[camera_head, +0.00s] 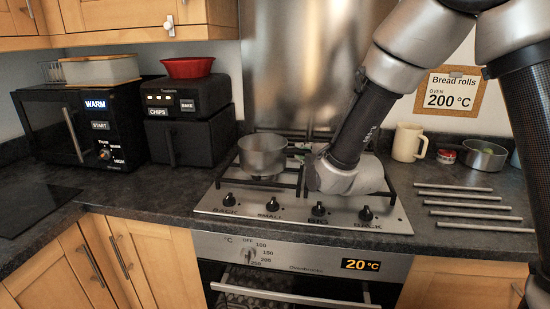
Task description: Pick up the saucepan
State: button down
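A grey metal saucepan (262,158) sits upright at the left of the gas hob (240,205), over the pan supports. Its right side faces my arm, and its handle is not clearly visible. My gripper (306,158) is just to the right of the saucepan, close to its rim height. My wrist covers most of the gripper, so its fingers cannot be made out. I cannot tell whether it touches the pan or holds anything.
A second small pan (485,158) with green contents stands on the right counter beside a cream mug (407,143) and a small red tin (446,157). A black air fryer (190,135) stands left of the hob. Metal rods (468,205) lie at right.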

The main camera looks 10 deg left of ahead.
jog(key=shift+r, duration=0.15)
dwell(0.4)
jog(key=shift+r, duration=4.95)
